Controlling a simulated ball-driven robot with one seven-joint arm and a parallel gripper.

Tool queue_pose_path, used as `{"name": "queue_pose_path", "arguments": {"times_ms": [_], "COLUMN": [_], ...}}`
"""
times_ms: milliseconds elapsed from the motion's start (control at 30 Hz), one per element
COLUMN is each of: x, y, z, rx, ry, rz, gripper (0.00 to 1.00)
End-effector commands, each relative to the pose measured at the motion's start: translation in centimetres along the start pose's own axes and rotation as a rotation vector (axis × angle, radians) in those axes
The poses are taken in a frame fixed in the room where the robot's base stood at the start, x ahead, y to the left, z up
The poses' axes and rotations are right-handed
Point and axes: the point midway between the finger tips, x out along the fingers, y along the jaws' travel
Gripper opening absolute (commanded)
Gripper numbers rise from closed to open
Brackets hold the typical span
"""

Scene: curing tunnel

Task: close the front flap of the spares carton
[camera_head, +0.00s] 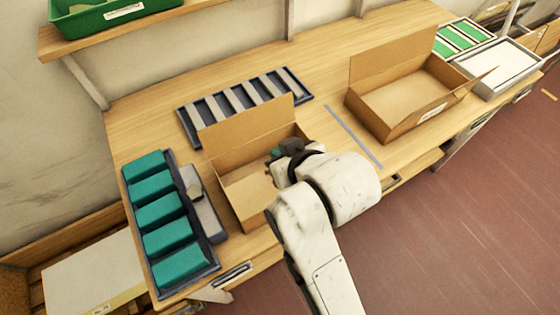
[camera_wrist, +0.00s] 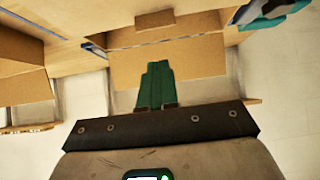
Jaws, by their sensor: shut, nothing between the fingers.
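Two open cartons stand on the bench, and I cannot read which is the spares carton. The left carton (camera_head: 240,190) has a tall flap (camera_head: 245,125) upright at its back; its visible inside looks empty. My gripper (camera_head: 280,153) is at this carton's right side, and my arm hides part of that side. In the wrist view my green fingers (camera_wrist: 156,86) are together and empty, in front of a cardboard panel (camera_wrist: 195,58). I cannot tell whether they touch it. The right carton (camera_head: 400,95) has its back flap up and another flap sticking out at right.
A tray of teal blocks (camera_head: 160,215) with a grey part (camera_head: 200,205) beside it lies left of the left carton. A slotted rack (camera_head: 243,100) lies behind. A grey strip (camera_head: 352,135) separates the cartons. A white tray (camera_head: 498,68) stands far right, and a green bin (camera_head: 85,20) sits on the shelf.

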Motion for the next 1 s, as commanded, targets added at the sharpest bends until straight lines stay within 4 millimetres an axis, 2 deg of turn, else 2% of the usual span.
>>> {"name": "queue_pose_path", "arguments": {"times_ms": [100,300,733,1000], "x": [1.3,2.6,2.9,4.1], "y": [0.0,0.0,0.0,0.0], "z": [1.4,2.6,2.9,3.6], "rx": [0.001,0.001,0.000,0.000], "ry": [-0.005,-0.002,0.000,-0.002], "rz": [0.000,0.000,0.000,-0.001], "gripper": [0.00,0.00,0.00,0.00]}}
